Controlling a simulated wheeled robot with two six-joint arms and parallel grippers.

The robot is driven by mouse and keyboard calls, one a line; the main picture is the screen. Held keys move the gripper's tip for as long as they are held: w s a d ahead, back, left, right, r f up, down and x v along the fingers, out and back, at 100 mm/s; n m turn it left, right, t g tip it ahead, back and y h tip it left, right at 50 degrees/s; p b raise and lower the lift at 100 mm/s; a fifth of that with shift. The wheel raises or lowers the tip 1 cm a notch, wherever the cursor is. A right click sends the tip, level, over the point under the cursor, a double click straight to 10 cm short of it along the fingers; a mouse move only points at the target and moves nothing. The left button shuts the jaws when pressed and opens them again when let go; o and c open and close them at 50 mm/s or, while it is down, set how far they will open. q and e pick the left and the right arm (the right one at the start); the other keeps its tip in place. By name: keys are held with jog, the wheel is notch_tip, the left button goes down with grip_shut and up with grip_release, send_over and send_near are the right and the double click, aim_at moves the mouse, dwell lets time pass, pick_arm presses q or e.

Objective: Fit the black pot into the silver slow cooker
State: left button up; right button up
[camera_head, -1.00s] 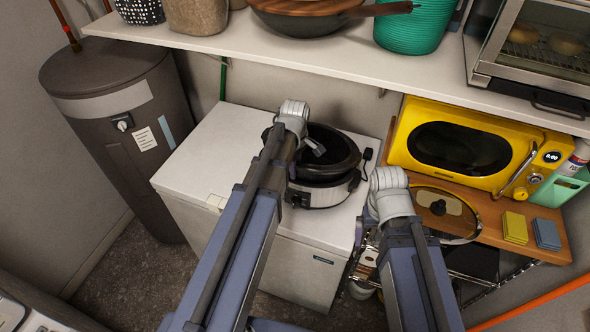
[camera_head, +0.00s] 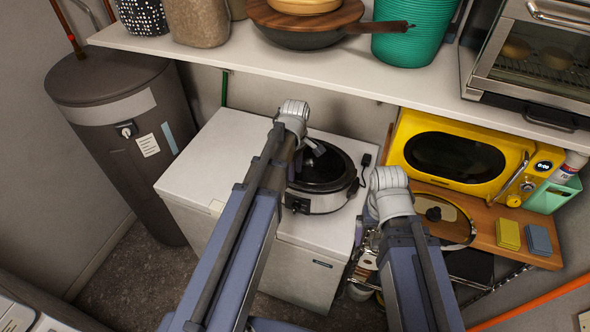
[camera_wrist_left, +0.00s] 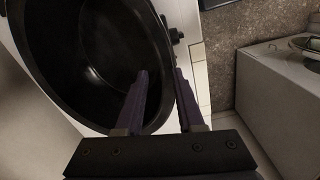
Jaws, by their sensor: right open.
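The black pot (camera_head: 335,160) is at the silver slow cooker (camera_head: 325,204) on the white chest top, its rim low and close to the cooker's rim. I cannot tell whether it sits fully down. In the left wrist view the pot (camera_wrist_left: 85,60) is empty.
The white chest top (camera_head: 205,165) has free room left of the cooker. A white shelf (camera_head: 300,75) hangs above and behind. A yellow microwave (camera_head: 455,152) stands at the right on a wooden board, with a glass lid (camera_head: 443,218) in front. A dark water tank (camera_head: 125,130) stands at left.

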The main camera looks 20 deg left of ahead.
pick_arm(q)
notch_tip(320, 180, up, 10)
jog(key=f+p, duration=0.1)
jog(key=p, duration=0.7)
jog(key=s+d+m+y, duration=0.1)
jog(key=s+d+m, duration=1.4)
jog(key=m, duration=0.4)
jog(key=shift+d+r, duration=0.15)
jog(key=shift+r, duration=0.1)
jog(key=shift+s, duration=0.1)
notch_tip(320, 180, down, 18)
jog(key=b, duration=1.8)
jog(key=shift+f, duration=0.25)
